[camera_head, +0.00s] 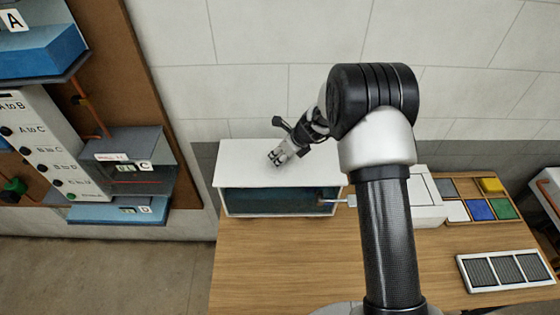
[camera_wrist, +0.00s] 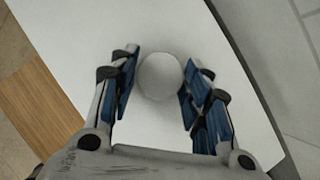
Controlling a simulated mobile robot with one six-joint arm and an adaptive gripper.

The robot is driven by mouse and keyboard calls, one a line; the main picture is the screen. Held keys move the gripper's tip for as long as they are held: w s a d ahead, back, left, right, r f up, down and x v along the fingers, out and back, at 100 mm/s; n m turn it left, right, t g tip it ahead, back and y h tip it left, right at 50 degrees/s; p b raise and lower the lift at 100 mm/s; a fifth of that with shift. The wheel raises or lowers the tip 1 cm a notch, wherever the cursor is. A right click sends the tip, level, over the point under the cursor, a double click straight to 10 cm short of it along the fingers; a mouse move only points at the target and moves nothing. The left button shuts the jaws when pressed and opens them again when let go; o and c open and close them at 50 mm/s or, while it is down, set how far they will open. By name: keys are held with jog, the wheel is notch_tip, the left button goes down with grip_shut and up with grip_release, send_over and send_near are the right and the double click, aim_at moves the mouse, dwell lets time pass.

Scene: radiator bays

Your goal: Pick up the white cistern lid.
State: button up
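The white cistern lid (camera_head: 250,161) lies flat on top of a dark-glazed cistern tank (camera_head: 265,201) on the wooden table. In the wrist view the lid (camera_wrist: 65,45) fills most of the picture, with a round white knob (camera_wrist: 160,76) standing on it. My gripper (camera_head: 277,157) is over the lid's middle in the head view. In the wrist view my gripper (camera_wrist: 158,85) is open, with its blue-padded fingers on either side of the knob. The left finger is close to the knob and the right finger is nearly against it; contact cannot be told.
A wooden tray (camera_head: 483,221) with coloured tiles and a grey slotted panel (camera_head: 505,270) are on the table (camera_head: 300,270) at the right. A white box (camera_head: 429,200) stands right of the tank. The tiled wall is close behind. A board with lettered shelves (camera_head: 125,165) is at the left.

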jog(key=c, duration=0.8)
jog(key=shift+c, duration=0.4)
jog(key=shift+r, duration=0.1)
